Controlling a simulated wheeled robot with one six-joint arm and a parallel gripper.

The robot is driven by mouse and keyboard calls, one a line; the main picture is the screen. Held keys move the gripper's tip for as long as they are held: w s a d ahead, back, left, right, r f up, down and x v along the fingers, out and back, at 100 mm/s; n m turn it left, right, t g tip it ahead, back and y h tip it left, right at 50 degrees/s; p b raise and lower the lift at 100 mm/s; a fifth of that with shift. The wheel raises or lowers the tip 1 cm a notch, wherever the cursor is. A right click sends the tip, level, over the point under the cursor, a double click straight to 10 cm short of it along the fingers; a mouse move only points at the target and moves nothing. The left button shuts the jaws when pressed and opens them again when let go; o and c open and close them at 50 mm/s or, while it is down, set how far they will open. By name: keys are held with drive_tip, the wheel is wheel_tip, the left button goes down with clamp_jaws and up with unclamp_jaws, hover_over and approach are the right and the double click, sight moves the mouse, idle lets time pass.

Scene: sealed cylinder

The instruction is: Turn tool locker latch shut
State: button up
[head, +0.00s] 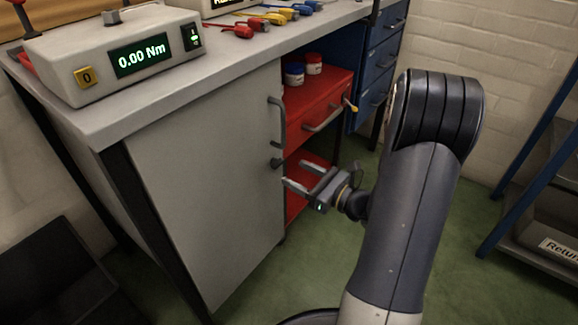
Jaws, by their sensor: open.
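The tool locker seems to be the grey cabinet under the bench, with a large flat door (205,175). A dark curved handle (278,120) is on the door's right edge. Below it is a small dark knob, which looks like the latch (276,163). My gripper (297,175) is open and empty, its two fingers pointing left toward the door's edge just right of and below the latch. A small gap seems to lie between fingers and latch; contact cannot be told. The latch's turn angle is too small to read.
Right of the door are a red drawer unit (322,105) with a protruding handle and a blue drawer cabinet (381,65). A torque meter (118,52) and coloured tools stand on the bench (200,85). A blue-framed rack (530,165) is at right. Green floor lies open between.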

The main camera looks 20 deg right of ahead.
sight(280, 165)
drive_tip(key=shift+p+v, duration=0.6)
drive_tip(key=shift+v, duration=2.4)
drive_tip(key=b+x, duration=0.2)
drive_tip(key=x, duration=0.9)
drive_tip(key=shift+s+b, duration=0.1)
drive_tip(key=shift+b, duration=0.3)
